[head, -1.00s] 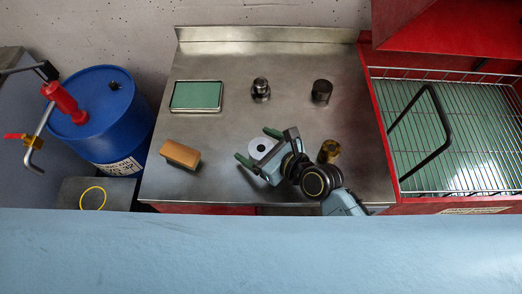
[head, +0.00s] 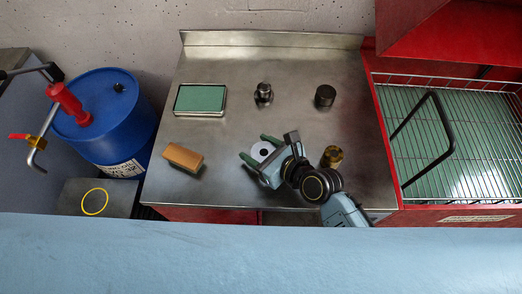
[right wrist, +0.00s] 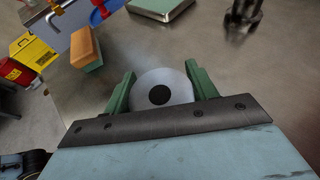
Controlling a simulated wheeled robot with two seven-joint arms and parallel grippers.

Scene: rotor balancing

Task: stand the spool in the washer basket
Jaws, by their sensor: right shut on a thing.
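A pale grey disc-shaped end face with a dark centre hole, apparently the spool (head: 262,150), is near the front middle of the steel bench. My right gripper (head: 258,149) is shut on it, one green finger on each side. In the right wrist view, the spool (right wrist: 150,88) lies between the fingers; its lower edge is hidden by the gripper body. I cannot tell whether it touches the bench. The washer basket (head: 460,81), a wire basket with a black handle, is at the right in the red washer. My left gripper is not in view.
A dark knobbed part (head: 263,94), a dark cylinder (head: 325,96), a green-topped tray (head: 200,99) and an orange-brown block (head: 183,158) are on the bench. The red washer hood (head: 445,40) overhangs the basket's back.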

